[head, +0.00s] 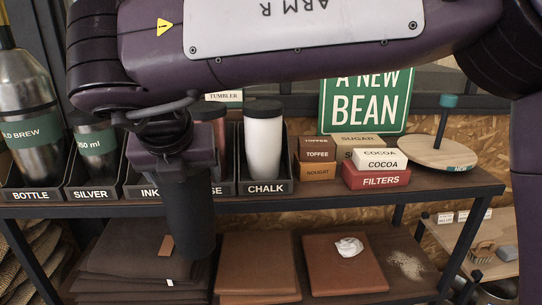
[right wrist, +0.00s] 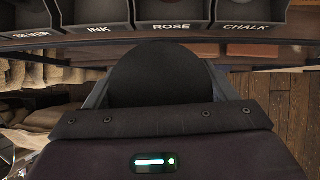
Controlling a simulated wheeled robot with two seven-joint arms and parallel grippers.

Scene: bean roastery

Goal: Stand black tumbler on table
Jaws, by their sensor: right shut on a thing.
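A black tumbler (head: 187,215) hangs upright from my right gripper (head: 178,165) in the head view, in front of the wooden table-like rack (head: 345,200). The gripper is shut on it. Its lower part hangs below the rack's top board, in front of the lower shelf, and I see nothing touching its base. In the right wrist view the black tumbler (right wrist: 155,75) shows as a dark round shape between the fingers (right wrist: 155,95). My left gripper is in neither view.
Labelled bins line the rack: BOTTLE, SILVER, INK, one partly hidden, and CHALK, holding a white tumbler (head: 263,140). Small boxes (head: 376,178) and a round wooden stand (head: 440,153) sit to the right. My arm hides part of the bins.

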